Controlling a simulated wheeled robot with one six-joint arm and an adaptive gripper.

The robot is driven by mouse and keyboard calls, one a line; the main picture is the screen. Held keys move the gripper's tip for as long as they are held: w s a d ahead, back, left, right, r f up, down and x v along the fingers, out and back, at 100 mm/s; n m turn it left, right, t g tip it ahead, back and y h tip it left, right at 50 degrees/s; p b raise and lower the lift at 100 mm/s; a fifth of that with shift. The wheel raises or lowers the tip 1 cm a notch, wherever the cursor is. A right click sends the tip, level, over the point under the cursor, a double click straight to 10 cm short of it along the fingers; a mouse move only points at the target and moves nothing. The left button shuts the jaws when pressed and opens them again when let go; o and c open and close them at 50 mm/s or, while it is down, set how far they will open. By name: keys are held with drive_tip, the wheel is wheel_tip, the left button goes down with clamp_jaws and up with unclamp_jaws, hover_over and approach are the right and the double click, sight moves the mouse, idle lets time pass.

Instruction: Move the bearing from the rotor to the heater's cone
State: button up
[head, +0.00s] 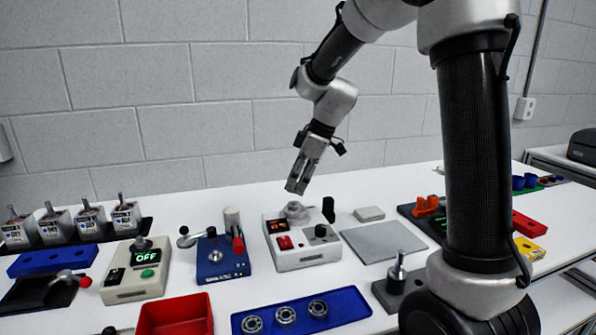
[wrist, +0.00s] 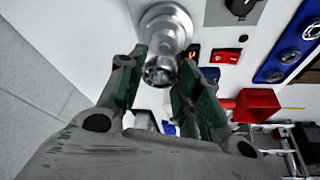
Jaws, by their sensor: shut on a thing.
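My gripper (head: 297,186) points down above the heater (head: 302,253), a white box with a red switch and a dark knob. It also shows in the wrist view (wrist: 162,88), with its fingers around a small metal ring, apparently the bearing (wrist: 160,70). The heater's silver cone (head: 295,211) is just below the fingertips in the head view and shows beyond the ring in the wrist view (wrist: 166,24). I cannot tell whether ring and cone touch. The rotor, seemingly the upright metal shaft (head: 400,268) on a dark block, stands at the right front.
A blue tray (head: 345,306) with several bearings and a red bin (head: 177,314) lie in front. A blue fixture (head: 222,258) stands left of the heater, and a grey plate (head: 383,242) lies right of it. A black upright piece (head: 328,209) is close beside the cone.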

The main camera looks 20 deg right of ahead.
sight(298, 204)
drive_tip(key=shift+f, duration=0.35)
drive_tip(key=shift+f, duration=0.1)
drive_tip(key=shift+f, duration=0.8)
drive_tip(key=shift+f, duration=0.15)
drive_tip(key=shift+f, duration=0.5)
drive_tip(key=o, duration=1.4)
drive_tip(key=shift+o, duration=0.2)
drive_tip(key=shift+r, duration=0.1)
